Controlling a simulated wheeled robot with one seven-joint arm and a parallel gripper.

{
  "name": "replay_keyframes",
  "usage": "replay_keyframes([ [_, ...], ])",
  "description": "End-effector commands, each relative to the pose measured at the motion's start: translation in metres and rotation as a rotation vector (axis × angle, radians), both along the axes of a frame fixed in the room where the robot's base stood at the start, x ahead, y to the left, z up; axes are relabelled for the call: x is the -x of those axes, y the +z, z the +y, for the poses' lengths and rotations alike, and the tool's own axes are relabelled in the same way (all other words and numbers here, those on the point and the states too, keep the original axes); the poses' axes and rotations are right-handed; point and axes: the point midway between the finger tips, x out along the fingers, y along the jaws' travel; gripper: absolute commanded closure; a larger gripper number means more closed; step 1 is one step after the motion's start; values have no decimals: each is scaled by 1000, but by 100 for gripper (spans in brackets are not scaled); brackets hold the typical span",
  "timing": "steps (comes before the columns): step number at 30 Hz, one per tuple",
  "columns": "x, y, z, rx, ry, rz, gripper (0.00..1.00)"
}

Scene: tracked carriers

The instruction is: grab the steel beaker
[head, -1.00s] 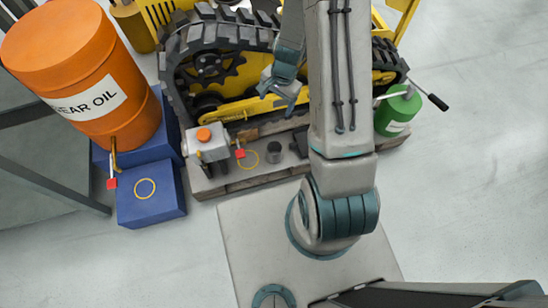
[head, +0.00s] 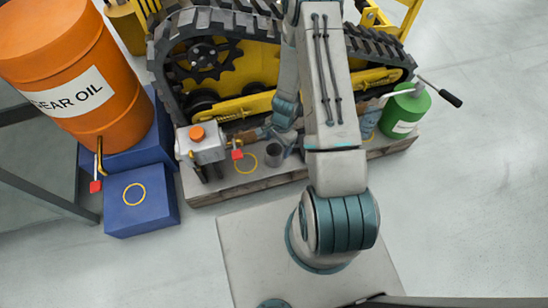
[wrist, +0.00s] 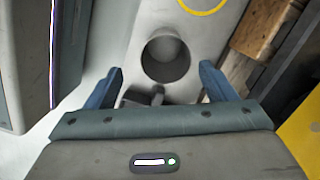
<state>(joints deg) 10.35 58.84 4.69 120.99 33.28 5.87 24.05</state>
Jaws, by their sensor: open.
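The steel beaker (head: 273,154) stands upright on the grey top of the low wooden platform (head: 240,188), just right of a painted yellow ring (head: 246,162). In the wrist view I look into the beaker's round dark mouth (wrist: 166,58). My gripper (wrist: 160,76) is open, with one blue finger on each side of the beaker's near side. The beaker's mouth lies mostly beyond the fingertips, and nothing is held. In the head view my arm and wrist partly cover the gripper. Whether a finger touches the beaker cannot be told.
A grey tank with an orange cap (head: 203,145) and red tap stands left of the ring. A dark small object (wrist: 145,97) lies close to the beaker, between the fingers. The tracked carrier (head: 225,75) rises behind. A gear oil drum (head: 75,75) and green can (head: 404,112) flank it.

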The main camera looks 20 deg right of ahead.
Motion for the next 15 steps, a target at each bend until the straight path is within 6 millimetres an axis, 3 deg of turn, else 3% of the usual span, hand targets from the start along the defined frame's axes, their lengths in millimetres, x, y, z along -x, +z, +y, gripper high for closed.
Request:
replay_keyframes([
  [5,-1,-11,3,0,1,0,23],
  [15,-2,-54,12,0,0,1,23],
])
